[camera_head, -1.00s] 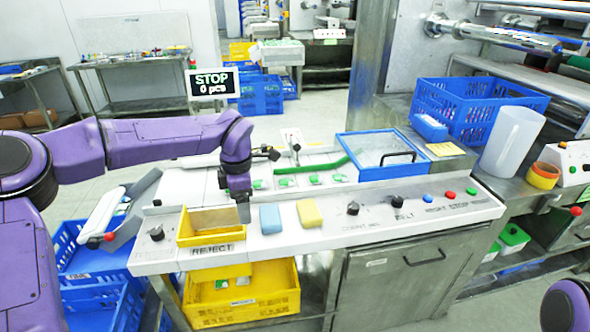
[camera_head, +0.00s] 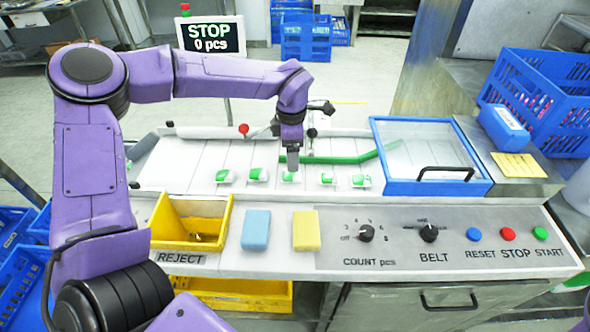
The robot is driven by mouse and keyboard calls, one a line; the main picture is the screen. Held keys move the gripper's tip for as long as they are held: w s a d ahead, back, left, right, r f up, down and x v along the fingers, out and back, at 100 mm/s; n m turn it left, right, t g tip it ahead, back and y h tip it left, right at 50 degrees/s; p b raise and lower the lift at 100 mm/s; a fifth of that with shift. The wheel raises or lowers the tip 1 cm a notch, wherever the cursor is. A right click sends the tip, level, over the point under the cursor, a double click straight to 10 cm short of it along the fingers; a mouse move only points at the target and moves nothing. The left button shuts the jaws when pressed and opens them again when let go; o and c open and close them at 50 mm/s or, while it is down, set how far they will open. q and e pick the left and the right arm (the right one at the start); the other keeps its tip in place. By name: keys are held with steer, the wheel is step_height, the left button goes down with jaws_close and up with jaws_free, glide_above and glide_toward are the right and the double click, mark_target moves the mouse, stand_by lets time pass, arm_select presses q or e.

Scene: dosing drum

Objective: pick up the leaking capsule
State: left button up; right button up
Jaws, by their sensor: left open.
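Several green-and-white capsules lie in a row on the pale slatted belt (camera_head: 190,165): a far-left one (camera_head: 225,175), a second (camera_head: 258,174), a middle one (camera_head: 289,177), a fourth (camera_head: 326,178) and a far-right one (camera_head: 361,181). I cannot tell which one leaks. My left gripper (camera_head: 292,168) is open and points down right over the middle capsule, partly covering it. Whether it touches that capsule is unclear. My right gripper is out of view.
The yellow reject bin (camera_head: 160,222), a blue sponge (camera_head: 255,230) and a yellow sponge (camera_head: 306,230) are at the front. Knobs and buttons line the panel (camera_head: 390,255). A green guide bar (camera_head: 340,159) and blue-framed cover (camera_head: 430,187) stand right. The sign (camera_head: 210,38) reads STOP, 0 pcs.

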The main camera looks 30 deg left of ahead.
mark_target(291, 174)
arm_select(q)
steer(key=shift+s+f+p, duration=0.3)
steer(key=shift+s+f, duration=0.35)
steer(key=f, duration=0.2)
steer(key=w+f+p, duration=0.1)
steer(key=f, duration=0.2)
steer(key=shift+w+a, duration=0.1)
steer(key=shift+f, duration=0.15)
steer(key=shift+s, duration=0.35)
steer(key=shift+w, duration=0.1)
steer(key=c, duration=1.1)
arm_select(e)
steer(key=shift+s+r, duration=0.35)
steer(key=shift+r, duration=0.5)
